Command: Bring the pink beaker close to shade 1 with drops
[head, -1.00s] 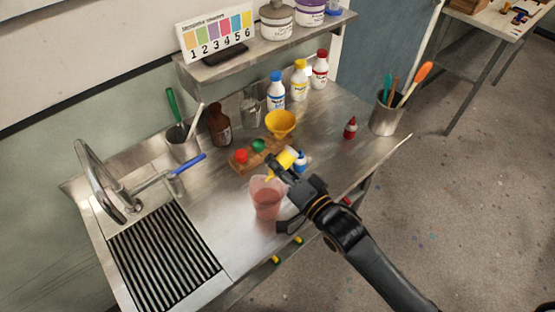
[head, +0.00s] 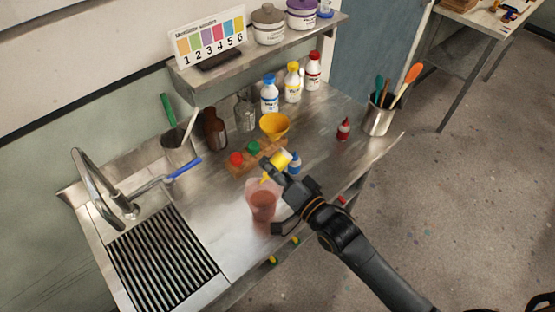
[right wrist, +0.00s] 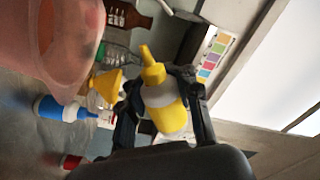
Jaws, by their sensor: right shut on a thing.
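The pink beaker (head: 262,206) stands on the steel counter and holds reddish-brown liquid. Its translucent wall fills the upper left of the right wrist view (right wrist: 65,50). My right gripper (head: 274,170) is shut on a yellow drop bottle (head: 282,159), held tilted with its nozzle pointing down over the beaker's mouth. The bottle also shows in the right wrist view (right wrist: 163,105). The shade card (head: 210,40) with numbered colours 1 to 6 stands on the shelf; shade 1 is orange-yellow. A blue drop bottle (head: 294,164) and a red one (head: 343,129) stand on the counter. My left gripper is out of view.
A yellow funnel (head: 275,124), a brown bottle (head: 215,130) and several capped bottles stand farther back. The sink drainer (head: 160,260) is at left, a steel tool cup (head: 378,120) at right.

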